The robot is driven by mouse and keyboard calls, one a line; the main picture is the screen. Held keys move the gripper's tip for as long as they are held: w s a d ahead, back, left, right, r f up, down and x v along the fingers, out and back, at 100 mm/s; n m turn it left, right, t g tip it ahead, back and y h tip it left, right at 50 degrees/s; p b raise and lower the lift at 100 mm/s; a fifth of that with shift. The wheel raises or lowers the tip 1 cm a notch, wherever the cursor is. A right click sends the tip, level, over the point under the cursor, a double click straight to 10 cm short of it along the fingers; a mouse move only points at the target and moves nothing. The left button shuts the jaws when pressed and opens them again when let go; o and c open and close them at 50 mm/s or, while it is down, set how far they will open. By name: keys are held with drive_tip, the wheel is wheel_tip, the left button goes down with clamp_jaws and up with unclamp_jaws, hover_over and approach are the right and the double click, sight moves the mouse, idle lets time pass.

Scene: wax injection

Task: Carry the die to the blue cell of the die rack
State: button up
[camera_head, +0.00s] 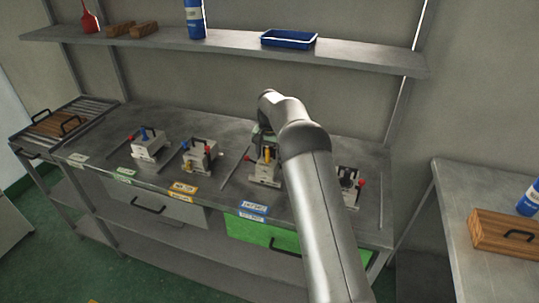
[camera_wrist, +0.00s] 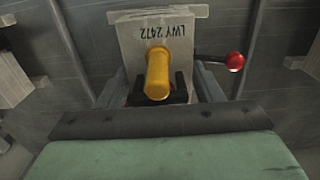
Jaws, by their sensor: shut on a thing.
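The die (camera_head: 264,178) is a grey metal block with a yellow knob and a red ball lever. In the wrist view the die (camera_wrist: 180,35) carries the marking LWY 2472. My gripper (camera_head: 264,147) is over it. In the wrist view my gripper (camera_wrist: 163,97) is shut on the die's black top part, largely hidden behind the yellow knob. The die is at the bench section behind the blue label (camera_head: 254,208). I cannot tell whether it rests on the surface or hangs just above it. The die rack appears to be this grey bench (camera_head: 100,148), divided by low rails.
Similar metal dies stand left (camera_head: 148,145) and centre-left (camera_head: 200,157), behind green and yellow labels. Another die (camera_head: 348,187) is right, partly behind my arm. A shelf (camera_head: 235,46) with a blue tray (camera_head: 288,39) hangs above. A side table (camera_head: 455,180) stands right.

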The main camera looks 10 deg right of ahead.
drive_tip(key=shift+f, duration=0.25)
drive_tip(key=o, duration=1.6)
drive_tip(key=shift+f, duration=0.3)
wheel_tip(320, 180, up, 18)
drive_tip(key=shift+b, duration=0.3)
